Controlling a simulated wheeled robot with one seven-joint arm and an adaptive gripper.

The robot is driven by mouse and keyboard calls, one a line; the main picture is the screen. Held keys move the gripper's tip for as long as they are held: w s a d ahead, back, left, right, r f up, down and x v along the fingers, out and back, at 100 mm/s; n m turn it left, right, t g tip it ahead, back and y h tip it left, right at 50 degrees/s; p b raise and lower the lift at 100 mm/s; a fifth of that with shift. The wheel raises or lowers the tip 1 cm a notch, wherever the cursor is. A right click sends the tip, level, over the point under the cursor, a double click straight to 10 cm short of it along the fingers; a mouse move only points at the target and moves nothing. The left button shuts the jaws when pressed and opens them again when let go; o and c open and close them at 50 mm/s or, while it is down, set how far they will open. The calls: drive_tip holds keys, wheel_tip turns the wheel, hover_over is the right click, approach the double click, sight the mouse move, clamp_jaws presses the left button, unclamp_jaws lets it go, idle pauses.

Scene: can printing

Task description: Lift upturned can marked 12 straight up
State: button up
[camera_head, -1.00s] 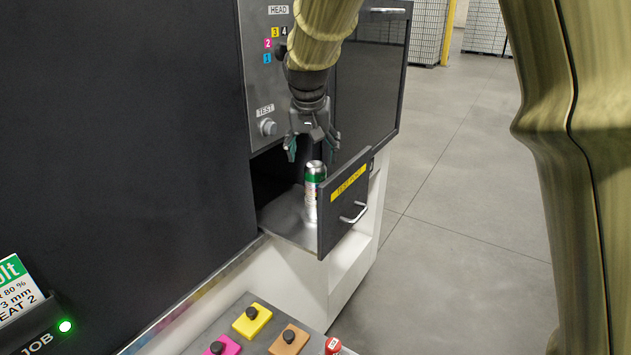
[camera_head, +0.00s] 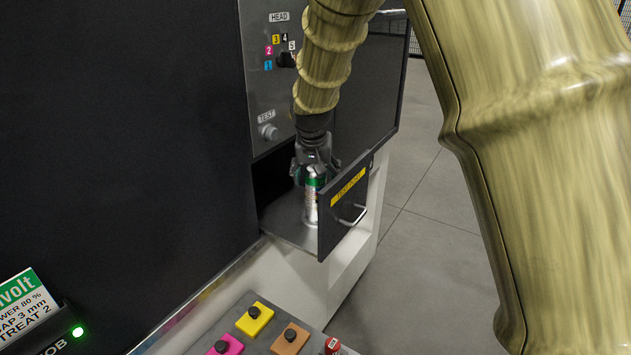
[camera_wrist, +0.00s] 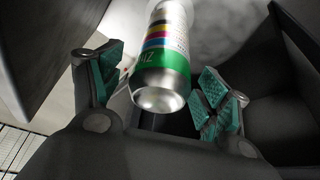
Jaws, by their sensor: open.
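The can (camera_head: 311,200) stands on the floor of the pulled-out drawer (camera_head: 291,232). In the wrist view the can (camera_wrist: 163,62) shows coloured bars, a green band and a bare silver end. My gripper (camera_head: 312,178) is lowered around the can's upper part. Its teal-padded fingers, also in the wrist view (camera_wrist: 160,88), are open on either side of the can, with gaps visible there.
The drawer front with its yellow label (camera_head: 347,187) and handle (camera_head: 352,213) rises close to the right of the can. The dark machine panel (camera_head: 130,130) is on the left. A button console (camera_head: 265,335) lies in front.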

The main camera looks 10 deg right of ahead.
drive_tip(key=shift+f, duration=0.15)
drive_tip(key=c, duration=0.8)
wheel_tip(320, 180, up, 9)
drive_tip(key=b, duration=0.3)
drive_tip(key=shift+f, duration=0.2)
drive_tip(key=shift+r+b, duration=0.35)
drive_tip(key=shift+r, duration=0.4)
drive_tip(key=shift+w+r+p, duration=0.1)
drive_tip(key=shift+p, duration=0.2)
